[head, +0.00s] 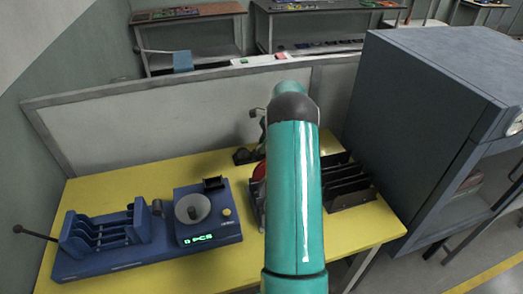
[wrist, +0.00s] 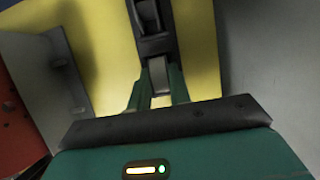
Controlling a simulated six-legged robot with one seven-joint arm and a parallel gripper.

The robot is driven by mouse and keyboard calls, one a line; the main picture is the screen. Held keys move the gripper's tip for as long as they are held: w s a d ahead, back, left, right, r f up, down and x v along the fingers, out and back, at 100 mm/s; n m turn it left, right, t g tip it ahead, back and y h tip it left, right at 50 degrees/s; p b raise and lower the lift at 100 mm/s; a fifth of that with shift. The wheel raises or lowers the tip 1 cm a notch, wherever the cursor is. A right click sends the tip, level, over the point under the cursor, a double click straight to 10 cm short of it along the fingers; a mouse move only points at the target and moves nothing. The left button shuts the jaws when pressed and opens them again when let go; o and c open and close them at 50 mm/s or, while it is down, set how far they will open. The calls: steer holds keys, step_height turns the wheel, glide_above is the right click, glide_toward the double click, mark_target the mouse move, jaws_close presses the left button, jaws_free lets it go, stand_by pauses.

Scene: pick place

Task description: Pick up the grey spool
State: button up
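I cannot identify the grey spool with certainty. In the wrist view my gripper (wrist: 160,84) has two teal fingers pointing at a yellow surface. A small grey piece (wrist: 159,74) shows between or just beyond the fingertips, with a dark part (wrist: 152,22) past it. I cannot tell whether the fingers touch the grey piece. In the head view my teal arm reaches over the yellow table (head: 120,183) and hides my gripper and what lies behind it. A round grey dish-like thing (head: 192,208) sits on a blue device with a green display.
A dark slotted rack (head: 347,185) stands right of my arm, near a large blue-grey cabinet (head: 430,120). A low partition (head: 150,120) runs behind the table.

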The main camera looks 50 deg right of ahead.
jaws_close()
steer(key=shift+r, duration=0.1)
